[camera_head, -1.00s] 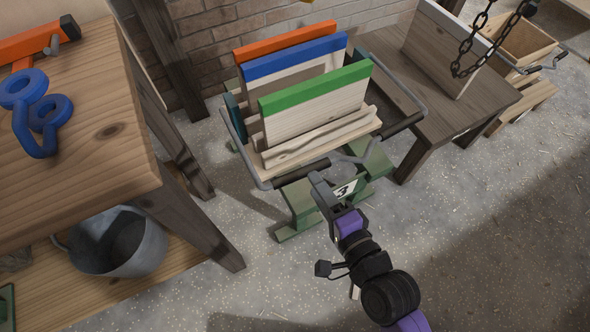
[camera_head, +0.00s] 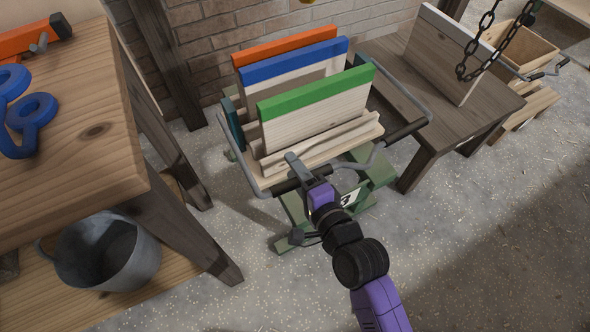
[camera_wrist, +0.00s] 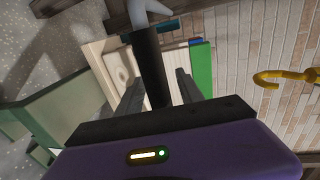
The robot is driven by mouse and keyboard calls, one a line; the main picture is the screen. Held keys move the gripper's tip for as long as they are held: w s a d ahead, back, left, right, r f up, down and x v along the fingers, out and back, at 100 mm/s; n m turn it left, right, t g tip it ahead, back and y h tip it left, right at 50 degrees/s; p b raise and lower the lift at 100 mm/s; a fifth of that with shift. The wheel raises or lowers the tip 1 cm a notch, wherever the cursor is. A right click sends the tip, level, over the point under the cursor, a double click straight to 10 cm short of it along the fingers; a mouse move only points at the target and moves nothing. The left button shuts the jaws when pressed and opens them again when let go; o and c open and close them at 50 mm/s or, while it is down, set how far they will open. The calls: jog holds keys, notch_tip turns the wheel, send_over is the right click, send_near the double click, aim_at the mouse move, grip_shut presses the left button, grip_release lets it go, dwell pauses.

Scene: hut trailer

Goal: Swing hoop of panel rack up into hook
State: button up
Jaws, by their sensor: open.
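The panel rack (camera_head: 262,178) holds upright wooden panels with orange, blue and green top edges. Its grey hoop (camera_head: 247,178) hangs low around the rack's front, with black sleeves on it. My gripper (camera_head: 299,173) is at the hoop's front left sleeve. In the wrist view, my gripper (camera_wrist: 157,84) is open, and the hoop's black sleeve (camera_wrist: 150,65) runs between its two fingers. I cannot tell whether a finger touches it. The yellow hook (camera_wrist: 285,78) is against the brick wall at the right of the wrist view. Only a yellow tip shows at the head view's top edge.
A wooden workbench (camera_head: 95,130) with blue rings (camera_head: 38,110) stands at the left, a metal bucket (camera_head: 108,250) beneath it. A low wooden table (camera_head: 440,100) with a pale board stands right of the rack; a chain (camera_head: 475,45) hangs there. The concrete floor at the lower right is clear.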

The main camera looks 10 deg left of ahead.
grip_shut()
dwell(1.4)
